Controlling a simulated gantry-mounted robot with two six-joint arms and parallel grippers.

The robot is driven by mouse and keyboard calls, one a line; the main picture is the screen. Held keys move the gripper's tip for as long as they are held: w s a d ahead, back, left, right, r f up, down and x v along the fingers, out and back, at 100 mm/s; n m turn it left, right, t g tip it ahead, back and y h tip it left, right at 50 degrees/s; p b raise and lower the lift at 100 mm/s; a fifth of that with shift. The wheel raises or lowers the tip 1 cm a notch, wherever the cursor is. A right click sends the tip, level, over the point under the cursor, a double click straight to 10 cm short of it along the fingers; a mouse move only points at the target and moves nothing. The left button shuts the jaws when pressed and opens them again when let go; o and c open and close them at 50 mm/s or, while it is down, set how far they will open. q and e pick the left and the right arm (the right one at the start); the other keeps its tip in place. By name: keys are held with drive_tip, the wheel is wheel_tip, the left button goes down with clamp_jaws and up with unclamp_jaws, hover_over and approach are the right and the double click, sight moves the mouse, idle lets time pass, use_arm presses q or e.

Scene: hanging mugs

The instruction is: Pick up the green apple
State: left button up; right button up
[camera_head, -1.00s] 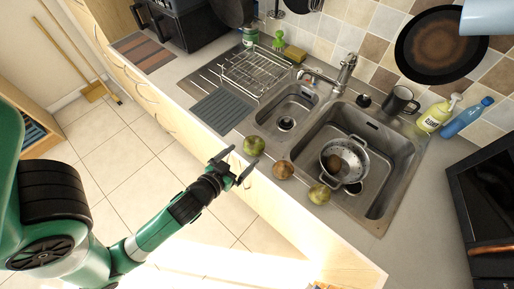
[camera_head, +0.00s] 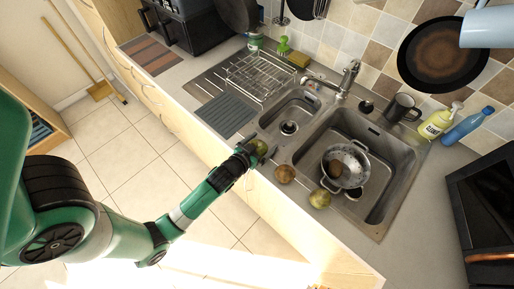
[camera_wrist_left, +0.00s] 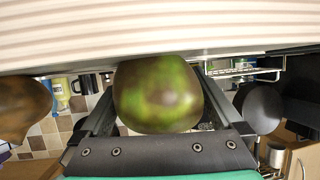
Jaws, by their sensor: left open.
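A round green fruit with brown mottling (camera_head: 258,147), which looks like the green apple, sits on the counter's front edge left of two other fruits. My left gripper (camera_head: 261,149) is at it, with its fingers open on either side. In the left wrist view the apple (camera_wrist_left: 158,92) fills the space between the two fingers. Whether the fingers touch it cannot be told. The apple is partly hidden by the gripper in the head view. My right gripper is not in view.
A brownish fruit (camera_head: 285,174) and a yellow-green fruit (camera_head: 319,199) lie to the right along the counter edge. Behind is the double sink (camera_head: 375,203) with a colander (camera_head: 354,157) in it. A dish rack (camera_head: 255,77) stands at the back left.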

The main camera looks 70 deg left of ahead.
use_arm(q)
drive_tip(key=c, duration=1.2)
